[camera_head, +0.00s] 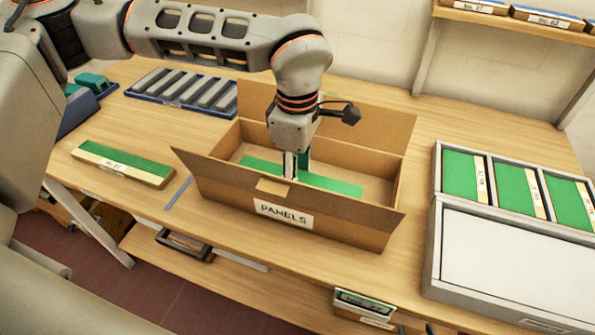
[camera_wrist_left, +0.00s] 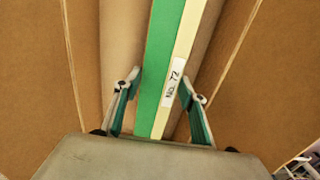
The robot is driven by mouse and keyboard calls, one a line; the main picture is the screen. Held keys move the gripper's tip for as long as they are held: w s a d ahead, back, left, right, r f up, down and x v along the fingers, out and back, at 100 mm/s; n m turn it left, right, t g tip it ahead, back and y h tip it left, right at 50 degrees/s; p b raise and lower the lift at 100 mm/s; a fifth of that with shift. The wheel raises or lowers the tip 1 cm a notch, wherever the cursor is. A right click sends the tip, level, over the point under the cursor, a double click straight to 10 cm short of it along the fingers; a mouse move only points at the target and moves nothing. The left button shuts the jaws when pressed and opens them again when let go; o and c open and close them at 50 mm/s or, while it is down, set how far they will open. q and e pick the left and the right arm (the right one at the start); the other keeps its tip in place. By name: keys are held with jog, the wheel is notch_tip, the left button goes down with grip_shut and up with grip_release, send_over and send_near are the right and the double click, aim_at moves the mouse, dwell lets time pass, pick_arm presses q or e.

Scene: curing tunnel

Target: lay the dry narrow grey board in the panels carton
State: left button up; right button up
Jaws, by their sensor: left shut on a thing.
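The panels carton (camera_head: 222,201) stands open on the bench, flaps spread, with a PANELS label in front. My left gripper (camera_head: 296,174) reaches down inside it and is shut on a long narrow board (camera_head: 335,184). This board shows a green face and a cream edge, not grey; its label reads No. 72 in the left wrist view (camera_wrist_left: 173,82). It lies lengthwise low in the carton; I cannot tell whether it touches the floor. Narrow grey pieces (camera_head: 185,88) lie in a blue tray at the back left. My right gripper is not visible.
Another green board (camera_head: 124,162) lies left of the carton. A grey case (camera_head: 433,235) with several green panels stands at the right. Carton walls and flaps surround my left gripper. A shelf (camera_head: 520,22) with labelled boxes hangs at the back right. Bare bench lies around the carton.

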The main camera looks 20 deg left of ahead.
pick_arm(q)
jog(key=shift+f, duration=0.3)
jog(key=o, duration=1.2)
jog(key=shift+o, duration=0.2)
notch_tip(320, 180, up, 12)
jog(key=shift+r, duration=0.15)
dwell(0.4)
